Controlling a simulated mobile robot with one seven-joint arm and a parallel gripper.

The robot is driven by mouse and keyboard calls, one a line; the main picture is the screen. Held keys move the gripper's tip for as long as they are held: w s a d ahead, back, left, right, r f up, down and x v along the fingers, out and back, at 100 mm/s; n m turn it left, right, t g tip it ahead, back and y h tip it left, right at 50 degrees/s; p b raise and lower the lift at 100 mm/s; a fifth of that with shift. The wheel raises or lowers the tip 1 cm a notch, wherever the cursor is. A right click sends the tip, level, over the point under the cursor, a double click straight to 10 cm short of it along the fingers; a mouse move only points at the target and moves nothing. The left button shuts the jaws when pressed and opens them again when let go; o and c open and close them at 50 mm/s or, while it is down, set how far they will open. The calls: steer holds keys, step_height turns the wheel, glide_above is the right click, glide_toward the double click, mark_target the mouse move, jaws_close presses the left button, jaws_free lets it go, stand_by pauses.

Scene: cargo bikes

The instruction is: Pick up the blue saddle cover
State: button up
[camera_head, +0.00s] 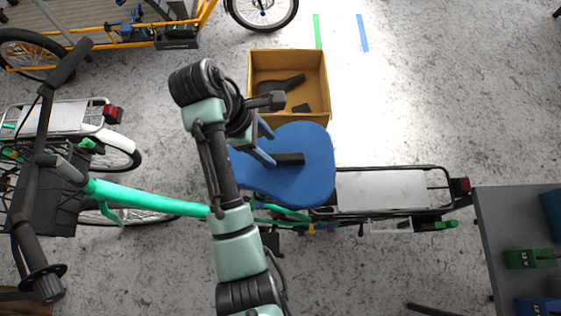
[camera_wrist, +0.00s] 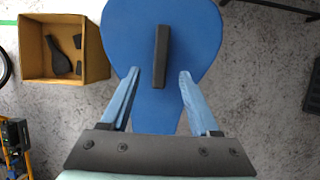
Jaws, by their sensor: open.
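The blue saddle cover (camera_head: 308,182) sits on the saddle of the green cargo bike, with a dark raised strip (camera_head: 290,159) on its top. In the wrist view the cover (camera_wrist: 190,45) fills the upper middle, its dark strip (camera_wrist: 161,56) upright in the picture. My gripper (camera_head: 267,142) is over the left part of the cover. In the wrist view my gripper (camera_wrist: 160,78) has its two blue fingers spread, one on each side of the strip's line, with nothing between them that I can see held. I cannot tell the height gap between fingertips and cover.
An open cardboard box (camera_head: 251,75) with dark parts lies on the floor behind the saddle. The green bike's rear rack (camera_head: 385,190) extends right. A grey table (camera_head: 488,235) with green and blue items stands at the right. Other bikes stand left and at the back.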

mark_target(279, 157)
steer(key=shift+d+f+b, duration=0.2)
steer(key=shift+f+b, duration=0.25)
steer(key=shift+f, duration=0.1)
steer(key=shift+x, duration=2.15)
steer(key=shift+d+r, duration=0.1)
jaws_close()
